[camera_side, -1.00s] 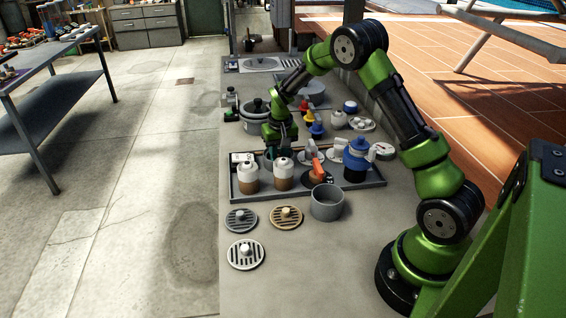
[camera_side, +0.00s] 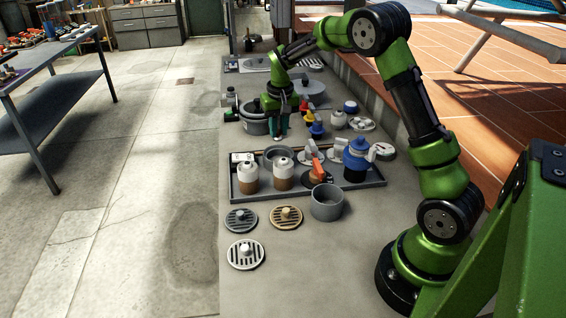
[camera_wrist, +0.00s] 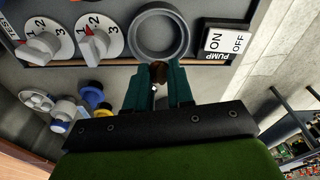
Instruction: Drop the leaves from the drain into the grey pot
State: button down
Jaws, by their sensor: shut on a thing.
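My gripper (camera_side: 278,134) is raised above the far edge of the grey tray panel, behind the round drain ring (camera_side: 275,153). In the wrist view my gripper (camera_wrist: 158,78) is shut on a small brown clump of leaves (camera_wrist: 159,70), mostly hidden between the fingers. The drain ring (camera_wrist: 137,37) lies just beyond the fingertips there, and its inside looks empty. The grey pot (camera_side: 327,207), an open cylinder, stands on the counter in front of the tray, toward the viewer and right of my gripper. I cannot see into its bottom.
The tray (camera_side: 215,188) holds two white-and-brown jars (camera_side: 284,178), an orange-handled valve (camera_side: 318,170) and a blue-topped bottle (camera_side: 357,160). Several round grates (camera_side: 286,217) lie left of the pot. A lidded pot (camera_side: 254,125) and small coloured bottles (camera_side: 316,130) stand behind the tray.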

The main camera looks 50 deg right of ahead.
jog(key=shift+r, duration=0.45)
jog(key=shift+r, duration=0.35)
jog(key=s+a+r, duration=0.4)
jog(key=s, duration=0.4)
jog(key=s+a+f, duration=0.2)
jog(key=s+f, duration=0.2)
jog(key=s, duration=0.2)
jog(key=s+a+f, duration=0.2)
jog(key=s+f, duration=0.2)
jog(key=s, duration=0.3)
jog(key=shift+s+a+f, duration=0.2)
jog(key=shift+a+f, duration=0.05)
jog(key=shift+a, duration=0.1)
jog(key=shift+f, duration=0.4)
dwell(0.6)
